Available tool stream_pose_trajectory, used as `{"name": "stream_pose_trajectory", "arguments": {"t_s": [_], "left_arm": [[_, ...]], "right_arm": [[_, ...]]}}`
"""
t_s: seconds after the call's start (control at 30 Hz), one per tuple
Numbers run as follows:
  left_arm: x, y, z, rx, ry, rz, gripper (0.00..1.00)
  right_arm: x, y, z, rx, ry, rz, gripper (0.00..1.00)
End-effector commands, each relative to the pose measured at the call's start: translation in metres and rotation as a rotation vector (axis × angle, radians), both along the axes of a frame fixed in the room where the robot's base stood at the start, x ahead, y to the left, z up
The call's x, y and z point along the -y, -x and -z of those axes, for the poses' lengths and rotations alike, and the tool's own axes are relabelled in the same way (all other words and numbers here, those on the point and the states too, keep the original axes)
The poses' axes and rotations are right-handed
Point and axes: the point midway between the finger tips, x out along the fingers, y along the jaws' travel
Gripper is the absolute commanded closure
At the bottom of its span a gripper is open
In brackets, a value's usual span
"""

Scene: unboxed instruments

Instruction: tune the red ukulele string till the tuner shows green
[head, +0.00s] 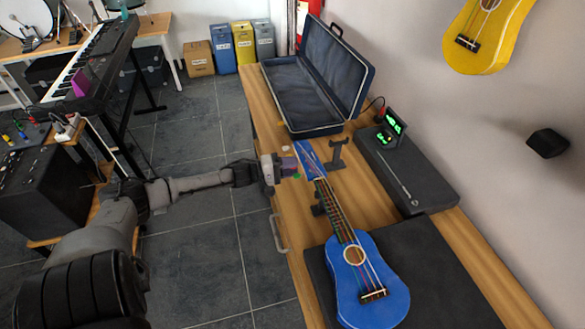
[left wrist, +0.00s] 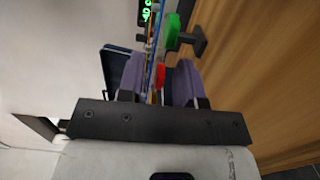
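The blue ukulele (head: 375,268) lies on the bench, its neck pointing toward the far left and its blue headstock (head: 308,158) raised. My left gripper (head: 289,166) is at the left side of the headstock. In the left wrist view, its two purple fingers (left wrist: 159,80) stand apart on either side of a red tuning peg (left wrist: 161,76), with gaps visible. A green peg (left wrist: 172,30) is just beyond. The tuner's display (head: 394,122) glows green; its characters are too small to read, and it also shows in the left wrist view (left wrist: 146,11). My right gripper is out of view.
A dark stand (head: 337,155) is close to the right of the headstock. An open blue case (head: 303,95) lies at the bench's far end. A dark box (head: 405,170) runs along the wall side. A dark mat (head: 445,262) lies under the body. Open floor is left of the bench.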

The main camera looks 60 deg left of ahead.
Motion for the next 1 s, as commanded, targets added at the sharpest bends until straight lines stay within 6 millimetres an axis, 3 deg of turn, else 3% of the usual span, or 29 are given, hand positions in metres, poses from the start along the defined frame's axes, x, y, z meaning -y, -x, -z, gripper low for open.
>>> {"name": "stream_pose_trajectory", "arguments": {"t_s": [0.43,0.77,1.0], "left_arm": [[0.0015,-0.0048,-0.0004,0.001,0.0,-0.001,0.67],[0.0015,-0.0047,-0.0004,0.001,0.0,0.0,0.99],[0.0015,-0.0047,-0.0004,0.001,-0.001,0.0,1.0]], "right_arm": [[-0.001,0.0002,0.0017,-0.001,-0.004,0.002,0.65],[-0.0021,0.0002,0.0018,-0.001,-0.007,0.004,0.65],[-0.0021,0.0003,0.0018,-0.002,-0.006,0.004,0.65]]}}
